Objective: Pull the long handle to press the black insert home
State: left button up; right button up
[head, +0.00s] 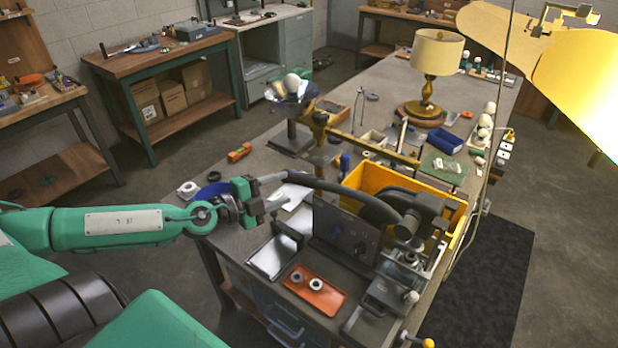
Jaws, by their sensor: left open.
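The long handle (335,188) is a dark curved lever. It runs from the bench press (408,262) leftward, with a grey end near my left gripper (268,199). My left gripper is open, with its jaws at the handle's left end; I cannot tell whether they touch it. I cannot make out the black insert under the press; the press head and body hide that spot. My right gripper is not in view.
An orange tray (314,301) with small rings lies left of the press. A dark upright panel (338,232) stands beside the press, and a yellow bin (372,182) behind it. A metal tray (271,256) lies nearer my arm. A lamp (437,55) stands farther back.

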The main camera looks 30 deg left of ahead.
aim_at(298, 181)
pick_arm(q)
jog(key=shift+w+d, duration=0.25)
jog(key=shift+w, duration=0.35)
jog(key=shift+w+d+p, duration=0.1)
jog(key=shift+w+p, duration=0.45)
jog(key=shift+w, duration=0.05)
jog(key=shift+p+x, duration=0.45)
jog(key=shift+x, duration=0.35)
jog(key=shift+p+x, duration=1.2)
jog(key=shift+x, duration=0.5)
jog(key=shift+p+x, duration=0.35)
jog(key=shift+x, duration=0.6)
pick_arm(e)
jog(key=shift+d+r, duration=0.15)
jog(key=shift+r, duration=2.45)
pick_arm(q)
jog(key=shift+s+d+f, duration=0.1)
jog(key=shift+d, duration=0.05)
grip_shut()
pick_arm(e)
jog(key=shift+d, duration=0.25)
